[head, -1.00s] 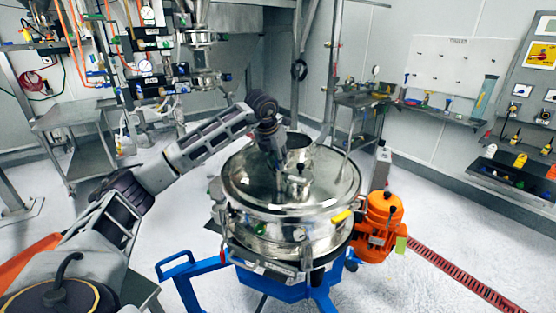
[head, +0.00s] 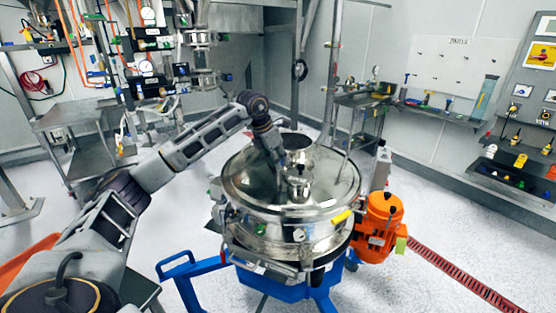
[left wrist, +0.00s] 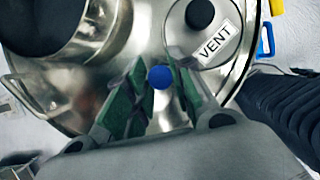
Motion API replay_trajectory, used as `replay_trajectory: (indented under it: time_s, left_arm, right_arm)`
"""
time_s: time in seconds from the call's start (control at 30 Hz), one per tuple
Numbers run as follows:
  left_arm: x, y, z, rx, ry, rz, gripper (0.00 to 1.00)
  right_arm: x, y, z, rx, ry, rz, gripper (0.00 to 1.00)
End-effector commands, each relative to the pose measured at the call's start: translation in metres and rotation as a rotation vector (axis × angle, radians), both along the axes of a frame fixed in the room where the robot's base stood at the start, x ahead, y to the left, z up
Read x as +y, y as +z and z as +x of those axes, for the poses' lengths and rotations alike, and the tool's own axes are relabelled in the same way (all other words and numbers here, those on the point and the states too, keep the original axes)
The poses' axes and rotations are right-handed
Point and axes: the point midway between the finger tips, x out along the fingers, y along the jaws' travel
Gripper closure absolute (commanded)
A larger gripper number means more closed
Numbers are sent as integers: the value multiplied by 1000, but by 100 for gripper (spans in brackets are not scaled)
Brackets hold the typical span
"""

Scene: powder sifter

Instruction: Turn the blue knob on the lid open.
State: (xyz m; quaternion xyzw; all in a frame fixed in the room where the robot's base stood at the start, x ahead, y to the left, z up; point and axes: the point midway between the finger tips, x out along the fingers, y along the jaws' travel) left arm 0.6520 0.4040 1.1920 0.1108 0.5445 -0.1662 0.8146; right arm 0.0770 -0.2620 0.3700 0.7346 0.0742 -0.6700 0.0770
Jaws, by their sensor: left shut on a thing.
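The round steel lid (head: 245,190) tops the sifter drum, and it fills much of the left wrist view (left wrist: 55,90). The small blue knob (left wrist: 160,77) is between the green-padded fingertips of my left gripper (left wrist: 160,82) in the left wrist view. My left gripper (head: 282,165) is shut on the knob, low over the lid. The knob cannot be made out in the head view. My right gripper is not in view.
A dark-capped vent port labelled VENT (left wrist: 215,40) stands close beside the knob. A wide steel inlet (left wrist: 90,40) rises on the other side. An orange motor (head: 383,222) is right of the drum, on a blue frame (head: 192,270).

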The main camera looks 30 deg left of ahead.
Motion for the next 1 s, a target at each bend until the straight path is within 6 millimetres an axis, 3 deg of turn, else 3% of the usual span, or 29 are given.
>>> replay_trajectory:
  time_s: [1.0]
  left_arm:
    - [3,3,3,-2,-673,-1,100]
  right_arm:
    - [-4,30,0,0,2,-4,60]
